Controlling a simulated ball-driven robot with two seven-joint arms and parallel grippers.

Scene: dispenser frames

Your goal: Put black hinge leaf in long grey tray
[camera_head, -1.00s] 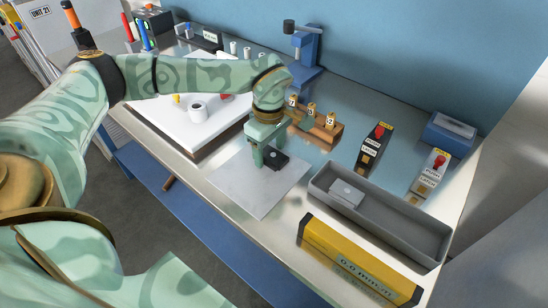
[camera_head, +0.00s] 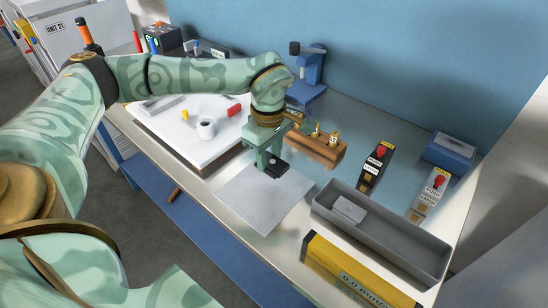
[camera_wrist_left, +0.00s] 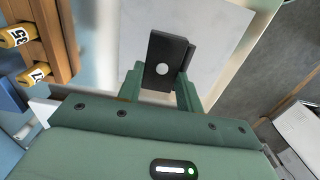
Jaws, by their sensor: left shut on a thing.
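My left gripper (camera_head: 268,164) is shut on the black hinge leaf (camera_head: 276,169), a small dark plate with a pale round spot. In the left wrist view the leaf (camera_wrist_left: 165,62) sits between the two green fingers (camera_wrist_left: 160,88), over the pale square sheet (camera_head: 262,205). It seems to be just above the sheet, but the gap is hard to judge. The long grey tray (camera_head: 425,266) lies to the right of the gripper, with a light grey block (camera_head: 349,210) in its left end. My right gripper is not in view.
A wooden block with yellow numbered tags (camera_head: 318,147) stands close behind the gripper. A yellow box (camera_head: 345,275) lies in front of the tray. Black (camera_head: 376,165) and grey (camera_head: 430,192) switch boxes stand behind it. A white board (camera_head: 185,125) is at left.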

